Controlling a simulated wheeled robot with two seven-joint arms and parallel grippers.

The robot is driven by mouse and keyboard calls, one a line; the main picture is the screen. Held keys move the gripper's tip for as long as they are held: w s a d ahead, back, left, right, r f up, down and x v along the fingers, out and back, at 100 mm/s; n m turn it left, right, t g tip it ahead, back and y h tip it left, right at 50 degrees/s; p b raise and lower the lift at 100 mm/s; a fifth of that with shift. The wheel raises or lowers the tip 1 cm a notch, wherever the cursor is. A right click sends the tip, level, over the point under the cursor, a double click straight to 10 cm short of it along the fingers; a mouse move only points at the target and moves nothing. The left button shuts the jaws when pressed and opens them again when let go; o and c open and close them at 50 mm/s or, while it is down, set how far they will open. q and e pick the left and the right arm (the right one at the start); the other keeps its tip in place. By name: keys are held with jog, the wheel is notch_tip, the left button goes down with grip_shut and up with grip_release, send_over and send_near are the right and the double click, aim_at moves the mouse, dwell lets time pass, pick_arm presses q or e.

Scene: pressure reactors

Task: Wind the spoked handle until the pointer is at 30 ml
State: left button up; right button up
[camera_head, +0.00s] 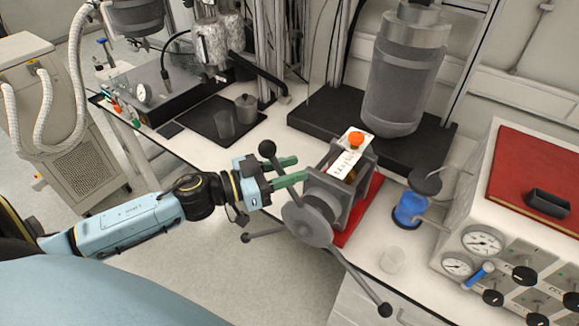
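The spoked handle (309,221) is a grey hub on the front of a grey metal pump frame (343,187), right of centre. Its spokes end in dark balls: one at upper left, one at left and one at lower right. A white scale strip (347,160) lies on top of the frame with an orange piece (355,140) near its far end. The scale marks are too small to read, and I cannot make out the pointer's value. My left gripper (297,169) has its green fingers apart, beside the upper-left spoke. I cannot tell whether they touch it. My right gripper is out of view.
The pump stands on a red mat (360,212) on the white bench. A large grey vessel (403,75) stands behind it. Open floor lies below the bench front.

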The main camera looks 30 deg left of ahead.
pick_arm(q)
jog(key=shift+w, duration=0.1)
jog(key=shift+c, duration=0.4)
grip_shut()
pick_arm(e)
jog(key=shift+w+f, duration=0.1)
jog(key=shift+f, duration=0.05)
